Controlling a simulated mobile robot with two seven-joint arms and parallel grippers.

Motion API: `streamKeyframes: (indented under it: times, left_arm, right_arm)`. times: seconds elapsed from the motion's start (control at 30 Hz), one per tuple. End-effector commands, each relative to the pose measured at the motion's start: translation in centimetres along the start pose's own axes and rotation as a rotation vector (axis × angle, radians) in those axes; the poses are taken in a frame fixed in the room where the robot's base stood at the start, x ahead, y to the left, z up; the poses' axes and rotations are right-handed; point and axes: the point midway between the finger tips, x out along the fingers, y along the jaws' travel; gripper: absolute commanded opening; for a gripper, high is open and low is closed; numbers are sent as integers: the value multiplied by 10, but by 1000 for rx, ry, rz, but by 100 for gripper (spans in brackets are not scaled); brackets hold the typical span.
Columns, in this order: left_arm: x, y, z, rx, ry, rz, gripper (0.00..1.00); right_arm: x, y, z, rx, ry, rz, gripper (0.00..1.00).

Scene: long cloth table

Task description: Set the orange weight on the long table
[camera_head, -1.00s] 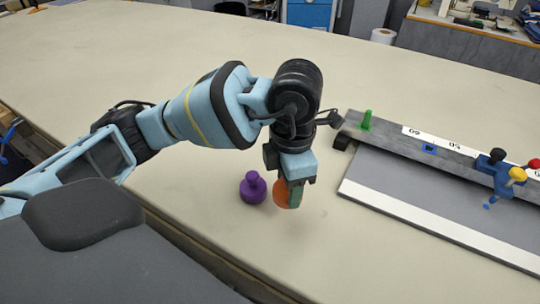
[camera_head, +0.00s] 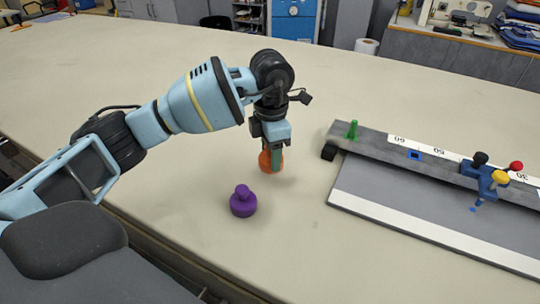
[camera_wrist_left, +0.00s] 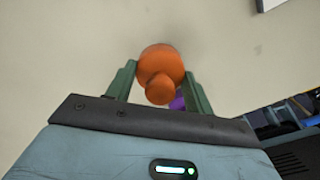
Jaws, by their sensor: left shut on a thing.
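The orange weight (camera_head: 265,162) is between the fingers of my left gripper (camera_head: 275,160), which is shut on it. In the left wrist view the orange weight (camera_wrist_left: 160,68) shows its knob and round base between the two green fingers (camera_wrist_left: 160,90). The fingers hide part of it in the head view. It is low over the long table (camera_head: 330,230); I cannot tell whether its base touches the cloth. My right gripper is not in view.
A purple weight (camera_head: 243,204) stands on the cloth just in front and left of the gripper. A grey board with a ruler bar (camera_head: 370,146) lies to the right, carrying a green peg (camera_head: 352,130) and a blue clamp (camera_head: 484,178). The cloth behind is clear.

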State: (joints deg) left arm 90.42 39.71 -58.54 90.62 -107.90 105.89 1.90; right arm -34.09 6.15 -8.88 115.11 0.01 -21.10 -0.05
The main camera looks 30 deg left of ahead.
Motion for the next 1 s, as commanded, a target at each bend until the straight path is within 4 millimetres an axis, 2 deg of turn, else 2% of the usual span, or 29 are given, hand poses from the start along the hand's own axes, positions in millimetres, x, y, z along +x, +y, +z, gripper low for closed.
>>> streamKeyframes:
  times: [0.1, 0.53, 0.8, 1.0]
  left_arm:
    - [-1, 11, 4, 0, -4, 0, 2]
    - [0, 24, 6, 0, -4, 0, 2]
    - [32, 24, 6, 2, -3, 1, 2]
    - [35, 24, 6, 2, -5, 2, 2]
  right_arm:
    - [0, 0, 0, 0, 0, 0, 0]
    - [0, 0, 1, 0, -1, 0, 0]
    - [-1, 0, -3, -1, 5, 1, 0]
    - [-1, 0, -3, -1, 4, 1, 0]
